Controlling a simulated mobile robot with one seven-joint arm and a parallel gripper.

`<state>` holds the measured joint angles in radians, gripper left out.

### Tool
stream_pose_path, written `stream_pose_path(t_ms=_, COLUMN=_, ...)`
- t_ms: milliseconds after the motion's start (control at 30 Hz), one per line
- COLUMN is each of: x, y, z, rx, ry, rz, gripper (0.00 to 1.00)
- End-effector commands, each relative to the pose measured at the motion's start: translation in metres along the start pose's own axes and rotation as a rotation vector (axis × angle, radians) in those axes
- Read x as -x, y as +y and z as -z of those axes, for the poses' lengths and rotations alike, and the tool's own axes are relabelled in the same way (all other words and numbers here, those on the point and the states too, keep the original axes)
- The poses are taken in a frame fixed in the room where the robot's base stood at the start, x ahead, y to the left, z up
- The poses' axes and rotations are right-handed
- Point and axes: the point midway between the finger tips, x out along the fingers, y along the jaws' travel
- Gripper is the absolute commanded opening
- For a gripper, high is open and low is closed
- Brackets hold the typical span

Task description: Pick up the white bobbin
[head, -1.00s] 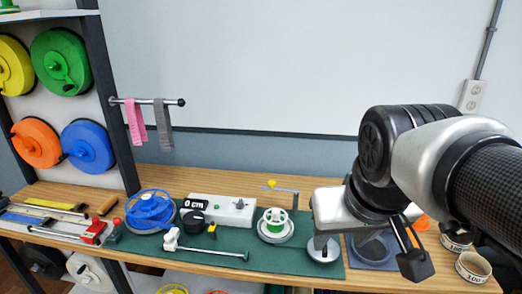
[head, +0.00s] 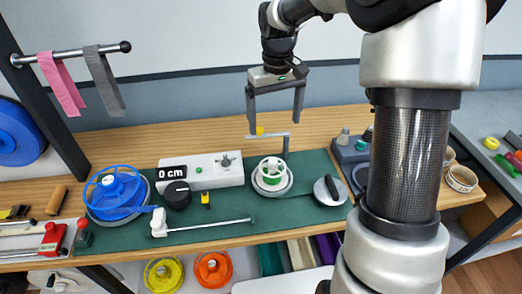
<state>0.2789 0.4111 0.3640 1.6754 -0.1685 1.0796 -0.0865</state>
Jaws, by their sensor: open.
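A white bobbin (head: 272,165) with green on it stands upright on a round light base on the green mat. It is just right of the middle of the head view. My gripper (head: 275,126) is open, with its two fingers apart and pointing down. It appears above the bobbin in the picture, apart from it, with nothing between its fingers. A grey crank arm with a yellow knob (head: 260,131) shows near the fingertips; I cannot tell how far apart they are in depth.
A white meter box reading 0 cm (head: 212,172) and a blue reel (head: 117,190) stand left of the bobbin. A round disc with a black handle (head: 331,190) lies to its right. A rod (head: 205,226) lies in front. My arm covers the right side.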

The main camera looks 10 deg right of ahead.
Motion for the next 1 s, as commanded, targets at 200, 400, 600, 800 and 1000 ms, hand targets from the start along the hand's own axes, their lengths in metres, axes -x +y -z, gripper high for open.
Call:
stream_pose_path(t_ms=200, x=-0.023, y=0.001, z=0.003, rx=0.003, ry=-0.009, rz=0.008, gripper=0.9)
stream_pose_path(t_ms=400, x=-0.067, y=0.0, z=0.002, rx=0.003, ry=-0.011, rz=0.009, gripper=0.9)
stream_pose_path(t_ms=600, x=-0.107, y=0.0, z=0.002, rx=0.003, ry=-0.009, rz=0.009, gripper=0.9)
stream_pose_path(t_ms=800, x=-0.125, y=0.0, z=0.003, rx=0.002, ry=-0.005, rz=0.007, gripper=0.9)
stream_pose_path(t_ms=1000, x=-0.145, y=0.0, z=0.002, rx=0.002, ry=-0.008, rz=0.009, gripper=0.9)
